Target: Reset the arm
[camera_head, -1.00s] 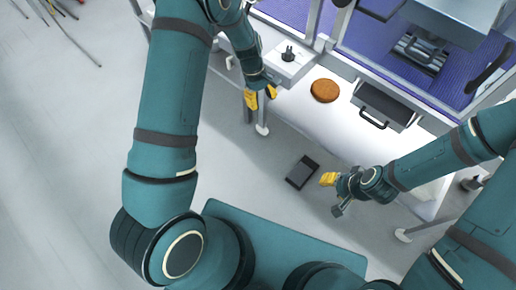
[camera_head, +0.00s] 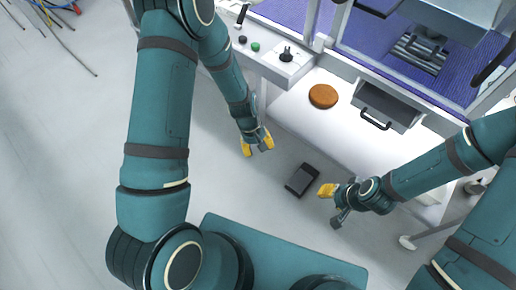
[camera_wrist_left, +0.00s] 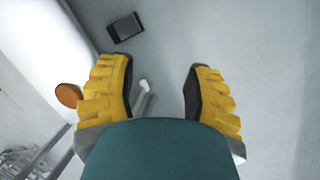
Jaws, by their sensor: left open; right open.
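My left gripper (camera_head: 257,143) has yellow fingers and hangs over the floor, to the left of the white bench. In the left wrist view its two fingers (camera_wrist_left: 160,92) are spread apart with nothing between them. My right gripper (camera_head: 335,203) is at the lower right of the head view, in front of the bench's near edge. Its yellow finger points left, it is open, and nothing shows in it.
A white bench (camera_head: 297,114) carries an orange-brown round disc (camera_head: 323,96) and a dark tray with a handle (camera_head: 388,105). A control box (camera_head: 285,62) with a black knob stands at its left end. A dark flat box (camera_head: 302,180) lies on the floor between my grippers. Cables lie at the upper left.

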